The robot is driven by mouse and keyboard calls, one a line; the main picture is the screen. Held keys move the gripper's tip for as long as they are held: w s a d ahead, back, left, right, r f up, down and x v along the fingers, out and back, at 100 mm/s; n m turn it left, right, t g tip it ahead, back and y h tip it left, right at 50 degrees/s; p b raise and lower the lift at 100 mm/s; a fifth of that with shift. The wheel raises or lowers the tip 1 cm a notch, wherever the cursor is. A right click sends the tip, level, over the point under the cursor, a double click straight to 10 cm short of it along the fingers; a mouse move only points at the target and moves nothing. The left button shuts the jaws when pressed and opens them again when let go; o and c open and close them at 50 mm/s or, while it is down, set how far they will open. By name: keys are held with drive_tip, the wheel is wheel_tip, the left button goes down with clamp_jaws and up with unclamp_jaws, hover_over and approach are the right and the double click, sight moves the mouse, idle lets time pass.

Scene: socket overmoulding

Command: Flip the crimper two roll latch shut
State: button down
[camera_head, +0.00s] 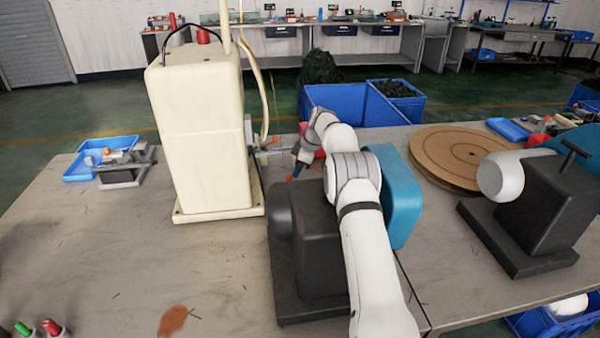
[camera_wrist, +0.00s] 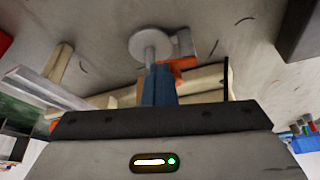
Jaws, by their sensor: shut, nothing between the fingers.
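My gripper (camera_head: 297,168) is in the gap between the tall cream machine (camera_head: 205,130) and a dark machine with a teal side. Its blue fingers (camera_wrist: 158,88) are shut with nothing between them. A small orange part (camera_wrist: 182,65) lies just beyond the fingertips in the wrist view, next to a grey round disc on a short stem (camera_wrist: 148,45). Whether the fingers touch the orange part I cannot tell. An orange-tipped lever (camera_head: 270,141) sticks out from the cream machine's right side. I cannot tell which part is the roll latch or how it stands.
The dark machine (camera_head: 305,245) with its teal side (camera_head: 402,195) stands close beside my arm. A second dark machine (camera_head: 545,215) is at the right, near brown round discs (camera_head: 462,155). A blue tray (camera_head: 100,157) lies at the left. The table's front left is mostly clear.

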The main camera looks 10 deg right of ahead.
drive_tip(key=shift+s+a+f+b, duration=0.3)
drive_tip(key=shift+s+a+b, duration=0.05)
drive_tip(key=shift+s+a, duration=0.1)
drive_tip(key=shift+s+r, duration=0.1)
drive_tip(key=w+d+r+p, duration=0.2)
drive_tip(key=d+r+p, duration=0.2)
drive_tip(key=r+p, duration=0.5)
drive_tip(key=shift+r+p, duration=0.3)
drive_tip(key=shift+p, duration=0.1)
drive_tip(key=shift+d, duration=0.1)
